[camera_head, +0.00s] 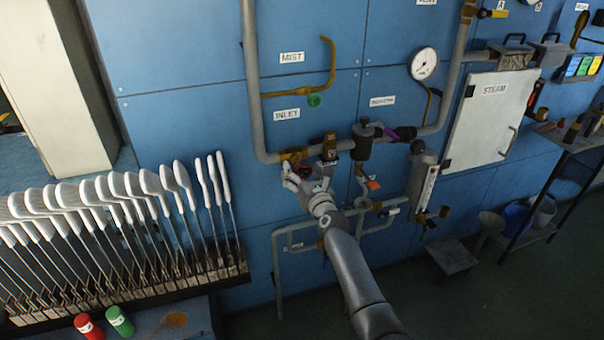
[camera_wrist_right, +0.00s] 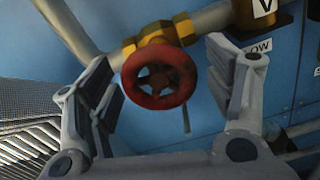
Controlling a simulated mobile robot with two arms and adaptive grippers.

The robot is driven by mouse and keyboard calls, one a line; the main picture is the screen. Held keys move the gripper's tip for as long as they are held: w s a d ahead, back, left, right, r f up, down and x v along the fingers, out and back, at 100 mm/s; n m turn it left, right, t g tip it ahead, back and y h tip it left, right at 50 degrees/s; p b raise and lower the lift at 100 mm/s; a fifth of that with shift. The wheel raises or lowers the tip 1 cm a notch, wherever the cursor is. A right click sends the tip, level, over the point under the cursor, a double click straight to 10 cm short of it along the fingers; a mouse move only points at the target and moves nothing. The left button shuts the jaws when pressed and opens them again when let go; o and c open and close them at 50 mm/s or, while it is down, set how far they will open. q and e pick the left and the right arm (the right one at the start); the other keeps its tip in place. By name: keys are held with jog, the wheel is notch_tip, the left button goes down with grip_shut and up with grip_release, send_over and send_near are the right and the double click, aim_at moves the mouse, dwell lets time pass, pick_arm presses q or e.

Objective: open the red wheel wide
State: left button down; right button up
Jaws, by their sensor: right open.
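The red wheel (camera_wrist_right: 159,75) is a round spoked handwheel on a brass valve (camera_wrist_right: 155,37) in the right wrist view. It sits between the two spread fingers of my right gripper (camera_wrist_right: 160,95). The fingers are apart, and blue panel shows between each finger and the wheel. In the head view my right gripper (camera_head: 306,184) is at the pipe below the INLET label, and its hand and arm mostly hide the wheel there. The brass valve (camera_head: 294,154) shows just above the gripper. My left gripper is not in view.
Grey pipes (camera_head: 253,90) run along the blue wall panel (camera_head: 190,60). A row of white sock boards (camera_head: 105,190) stands at the left. A red bottle (camera_head: 88,327) and a green bottle (camera_head: 120,322) stand at the lower left. A STEAM cabinet (camera_head: 492,118) is at the right.

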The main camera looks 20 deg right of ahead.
jog(key=c, duration=1)
jog(key=shift+c, duration=0.2)
